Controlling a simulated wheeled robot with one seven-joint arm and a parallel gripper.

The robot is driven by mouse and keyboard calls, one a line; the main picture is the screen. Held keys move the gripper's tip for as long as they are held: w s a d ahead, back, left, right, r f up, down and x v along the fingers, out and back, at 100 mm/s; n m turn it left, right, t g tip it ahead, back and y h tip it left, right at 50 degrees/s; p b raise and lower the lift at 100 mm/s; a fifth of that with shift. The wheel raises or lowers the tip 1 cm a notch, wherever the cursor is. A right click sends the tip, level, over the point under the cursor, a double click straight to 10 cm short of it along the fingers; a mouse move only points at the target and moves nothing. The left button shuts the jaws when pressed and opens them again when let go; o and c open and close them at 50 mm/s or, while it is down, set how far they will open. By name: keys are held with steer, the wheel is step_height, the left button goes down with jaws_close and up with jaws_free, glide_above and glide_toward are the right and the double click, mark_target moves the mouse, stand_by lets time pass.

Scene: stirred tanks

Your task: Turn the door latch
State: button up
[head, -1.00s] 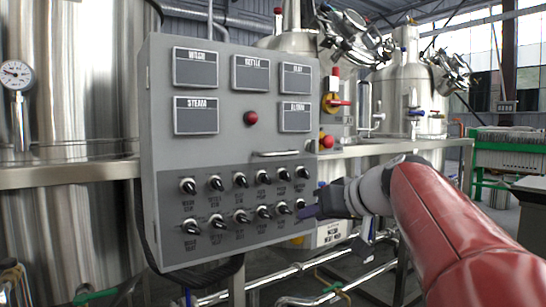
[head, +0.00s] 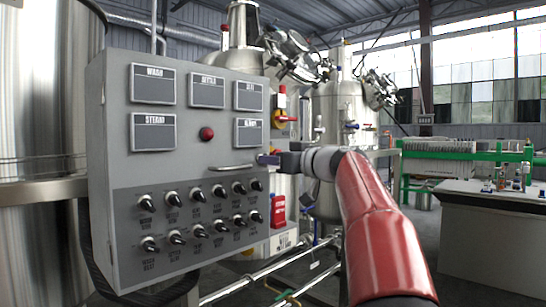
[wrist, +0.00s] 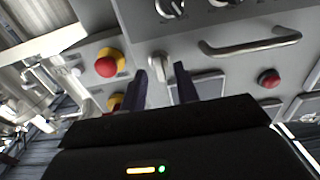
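The grey control cabinet (head: 228,133) stands at the left in the head view, with its door facing me. A small pale metal latch (wrist: 158,66) shows on the door in the wrist view, near one end of the bar handle (wrist: 255,42). My gripper (wrist: 161,70) is open, with its two dark fingers apart and the latch between their tips. I cannot tell whether either finger touches it. In the head view my gripper (head: 266,158) is at the cabinet's right edge, just right of the bar handle (head: 232,168), and the latch is hidden there.
A red button (head: 207,134) and several black knobs (head: 178,237) are on the cabinet front. A red-and-yellow switch (head: 283,118) is just behind its right side. Steel tanks (head: 336,110) stand behind. A bench (head: 480,200) is at the right, with open floor before it.

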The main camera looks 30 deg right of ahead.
steer(key=shift+w+a, duration=0.1)
steer(key=shift+w, duration=0.15)
jaws_close()
